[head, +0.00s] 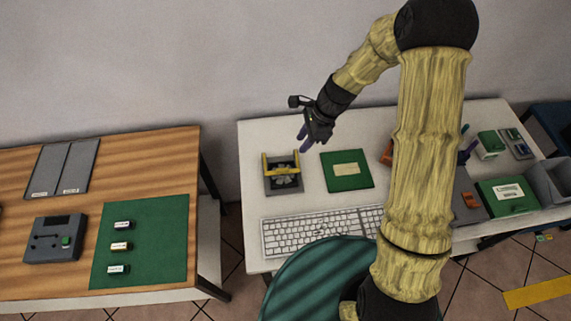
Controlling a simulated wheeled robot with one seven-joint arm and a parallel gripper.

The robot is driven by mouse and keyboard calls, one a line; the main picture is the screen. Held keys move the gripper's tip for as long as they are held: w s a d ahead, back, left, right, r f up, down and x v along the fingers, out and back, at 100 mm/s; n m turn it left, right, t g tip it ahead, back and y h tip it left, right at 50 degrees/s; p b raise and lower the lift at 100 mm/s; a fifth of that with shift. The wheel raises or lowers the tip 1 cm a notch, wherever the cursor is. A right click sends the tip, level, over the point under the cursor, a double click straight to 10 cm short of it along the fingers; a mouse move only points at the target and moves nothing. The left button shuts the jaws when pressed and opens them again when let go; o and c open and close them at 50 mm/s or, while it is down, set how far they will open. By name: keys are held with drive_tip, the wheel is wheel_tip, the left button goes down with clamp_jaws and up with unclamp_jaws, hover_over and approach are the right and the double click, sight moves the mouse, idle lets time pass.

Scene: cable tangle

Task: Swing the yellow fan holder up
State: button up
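The yellow fan holder (282,172) is a small yellow frame on a dark square base (284,189) on the white table. It has side arms and a crossbar, with a round fan (285,181) showing at it. Its exact tilt is hard to make out. My gripper (304,143) is above and just right of the holder's far right corner. It points down and seems apart from the holder. The fingers are dark and small in this view, so their gap cannot be made out. Nothing is seen held.
A green board (347,184) lies right of the holder and a white keyboard (320,229) lies in front. Boxes, including a green one (507,196), crowd the right side. My arm hides part of the table. A wooden table (60,275) stands left, across a gap.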

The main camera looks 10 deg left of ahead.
sight(283, 169)
drive_tip(key=p+x, duration=0.2)
drive_tip(key=x, duration=1.2)
drive_tip(key=shift+f+p, duration=0.1)
drive_tip(key=shift+p, duration=0.25)
clamp_jaws()
